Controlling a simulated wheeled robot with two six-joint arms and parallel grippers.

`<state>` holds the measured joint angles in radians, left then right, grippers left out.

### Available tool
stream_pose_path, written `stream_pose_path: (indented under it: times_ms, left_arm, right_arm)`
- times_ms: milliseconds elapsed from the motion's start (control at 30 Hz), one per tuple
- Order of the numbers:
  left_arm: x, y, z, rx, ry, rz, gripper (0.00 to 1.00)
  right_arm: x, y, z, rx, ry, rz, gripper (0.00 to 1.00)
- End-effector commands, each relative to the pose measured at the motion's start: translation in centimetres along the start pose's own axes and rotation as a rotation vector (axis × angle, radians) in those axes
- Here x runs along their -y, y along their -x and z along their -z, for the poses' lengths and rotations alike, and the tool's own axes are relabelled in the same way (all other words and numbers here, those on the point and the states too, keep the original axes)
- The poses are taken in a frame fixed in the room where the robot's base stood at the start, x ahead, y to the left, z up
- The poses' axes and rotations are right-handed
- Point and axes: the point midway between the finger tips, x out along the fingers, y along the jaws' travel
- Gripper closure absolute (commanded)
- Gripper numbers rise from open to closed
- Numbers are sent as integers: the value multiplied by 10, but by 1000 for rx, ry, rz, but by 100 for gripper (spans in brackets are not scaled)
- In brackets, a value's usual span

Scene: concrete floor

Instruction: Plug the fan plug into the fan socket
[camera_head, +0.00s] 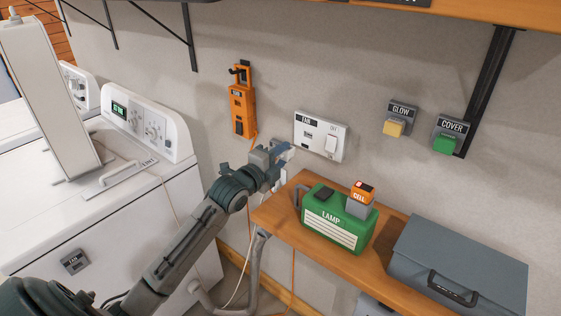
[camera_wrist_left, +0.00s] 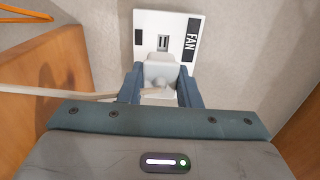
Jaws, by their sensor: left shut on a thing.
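My left gripper (camera_head: 281,150) is shut on the white fan plug (camera_wrist_left: 160,76), which sits between the two blue fingers in the left wrist view. A pale cord (camera_wrist_left: 65,95) runs from the plug to the left. The fan socket (camera_head: 308,136) is in a white wall plate labelled FAN, with a switch (camera_head: 331,144) at its right. The gripper is just left of and below this plate. In the wrist view the socket's dark slots (camera_wrist_left: 163,43) show just beyond the plug; I cannot tell whether the plug touches the plate. My right gripper is not in view.
A wooden shelf (camera_head: 284,211) below the plate carries a green LAMP box (camera_head: 335,222) and a grey case (camera_head: 462,262). An orange device (camera_head: 241,108) hangs on the wall at left. GLOW (camera_head: 394,128) and COVER (camera_head: 446,144) buttons are at right. White appliances stand left.

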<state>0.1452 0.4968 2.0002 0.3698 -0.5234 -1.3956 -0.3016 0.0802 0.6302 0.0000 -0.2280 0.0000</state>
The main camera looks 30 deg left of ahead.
Motion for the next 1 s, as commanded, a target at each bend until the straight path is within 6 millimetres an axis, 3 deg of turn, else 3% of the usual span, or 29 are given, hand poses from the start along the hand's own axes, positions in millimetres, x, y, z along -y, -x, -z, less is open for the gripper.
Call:
stream_pose_path:
  times_ms: [500,1000]
  left_arm:
    - [3,0,1,-11,2,3,97]
    - [2,-43,1,-9,3,4,97]
  right_arm:
    - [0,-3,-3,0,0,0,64]
    - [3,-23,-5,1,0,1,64]
